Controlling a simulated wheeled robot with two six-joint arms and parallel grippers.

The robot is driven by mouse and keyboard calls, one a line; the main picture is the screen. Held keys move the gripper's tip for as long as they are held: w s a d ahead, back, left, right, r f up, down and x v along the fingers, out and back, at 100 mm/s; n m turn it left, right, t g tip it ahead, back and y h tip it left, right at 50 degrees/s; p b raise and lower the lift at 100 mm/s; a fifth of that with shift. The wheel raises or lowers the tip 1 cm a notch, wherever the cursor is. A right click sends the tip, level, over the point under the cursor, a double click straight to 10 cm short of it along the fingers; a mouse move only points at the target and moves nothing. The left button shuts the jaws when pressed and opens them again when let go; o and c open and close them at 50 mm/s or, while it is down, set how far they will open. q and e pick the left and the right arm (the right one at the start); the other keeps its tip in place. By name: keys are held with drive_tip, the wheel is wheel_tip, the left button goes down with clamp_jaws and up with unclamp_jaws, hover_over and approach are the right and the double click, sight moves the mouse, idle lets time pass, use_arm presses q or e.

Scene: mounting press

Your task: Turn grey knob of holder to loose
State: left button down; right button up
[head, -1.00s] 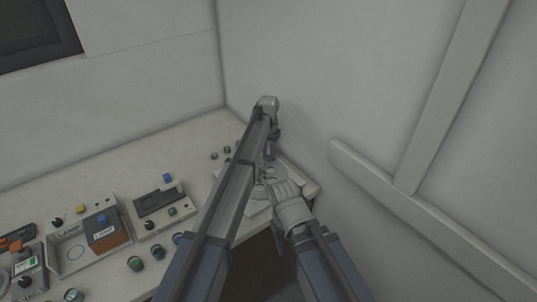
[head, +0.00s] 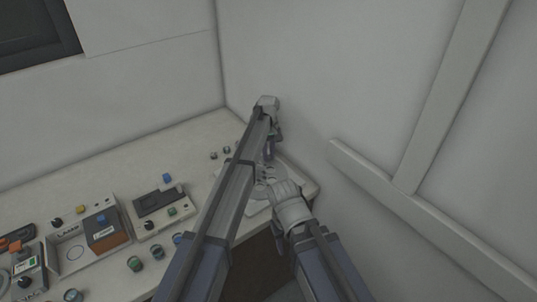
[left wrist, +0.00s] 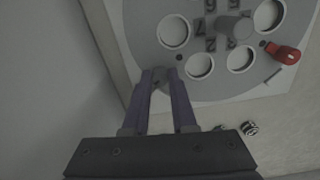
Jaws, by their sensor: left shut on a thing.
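The holder is a grey round plate (left wrist: 205,85) with several round openings and a grey central post (left wrist: 235,27), on a pale base. In the left wrist view my left gripper (left wrist: 160,76) is at the plate's near edge, its two purple-grey fingers closed around a small grey knob (left wrist: 160,84), which they mostly hide. In the head view my left gripper (head: 268,155) points down over the holder (head: 262,190) at the table's far right corner. My right gripper (head: 284,188) is just in front of the holder; its fingers cannot be made out.
A red knob (left wrist: 288,53) sits at the plate's right edge. Small round pieces (left wrist: 249,128) lie beside the base. Walls stand close behind and to the right. On the white table (head: 110,165), a lamp box (head: 75,250), a small device (head: 160,207) and several coloured jars are at left.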

sight(269, 156)
use_arm(q)
drive_tip(key=n, duration=0.5)
drive_tip(key=shift+n, duration=2.6)
drive_tip(key=c, duration=0.7)
unclamp_jaws()
drive_tip(key=shift+r, duration=0.1)
wheel_tip(269, 156, up, 8)
drive_tip(key=p, duration=0.8)
drive_tip(key=shift+f, duration=0.2)
